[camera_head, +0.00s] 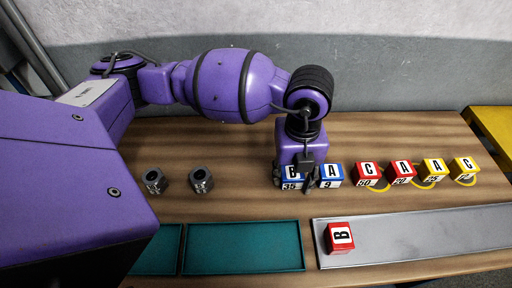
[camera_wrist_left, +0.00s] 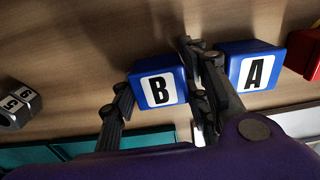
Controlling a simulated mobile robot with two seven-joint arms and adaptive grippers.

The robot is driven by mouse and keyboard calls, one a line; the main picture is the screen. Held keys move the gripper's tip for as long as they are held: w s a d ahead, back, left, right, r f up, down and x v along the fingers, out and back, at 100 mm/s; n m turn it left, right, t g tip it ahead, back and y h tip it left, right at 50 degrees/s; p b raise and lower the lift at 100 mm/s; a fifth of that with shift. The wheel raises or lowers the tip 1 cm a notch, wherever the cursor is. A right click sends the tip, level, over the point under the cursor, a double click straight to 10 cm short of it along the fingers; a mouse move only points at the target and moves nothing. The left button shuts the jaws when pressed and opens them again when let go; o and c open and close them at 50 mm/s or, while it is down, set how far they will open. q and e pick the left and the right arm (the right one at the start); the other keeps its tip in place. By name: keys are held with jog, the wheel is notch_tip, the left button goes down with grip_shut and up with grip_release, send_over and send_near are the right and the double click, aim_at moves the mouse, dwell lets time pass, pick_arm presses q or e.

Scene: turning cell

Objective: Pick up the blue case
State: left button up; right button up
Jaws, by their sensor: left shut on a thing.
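A blue case marked B (camera_head: 291,184) stands on the wooden table, in the row of cases. My left gripper (camera_head: 294,178) comes down over it from above and is shut on it, one finger on each side. In the left wrist view the B case (camera_wrist_left: 158,84) sits between the fingers of my left gripper (camera_wrist_left: 156,72). A second blue case, marked A (camera_head: 331,176), stands just right of it; in the wrist view this A case (camera_wrist_left: 254,70) is close beside the right finger. I cannot tell whether the B case is clear of the table. My right gripper is not in view.
Red cases (camera_head: 366,175) and yellow cases (camera_head: 434,171) continue the row to the right. A red B case (camera_head: 340,238) lies on the grey tray (camera_head: 440,238). Two dark hexagonal parts (camera_head: 201,180) stand left, above a teal tray (camera_head: 243,247). The wood between is free.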

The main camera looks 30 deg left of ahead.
pick_arm(q)
jog(key=shift+r, duration=0.1)
jog(key=c, duration=0.3)
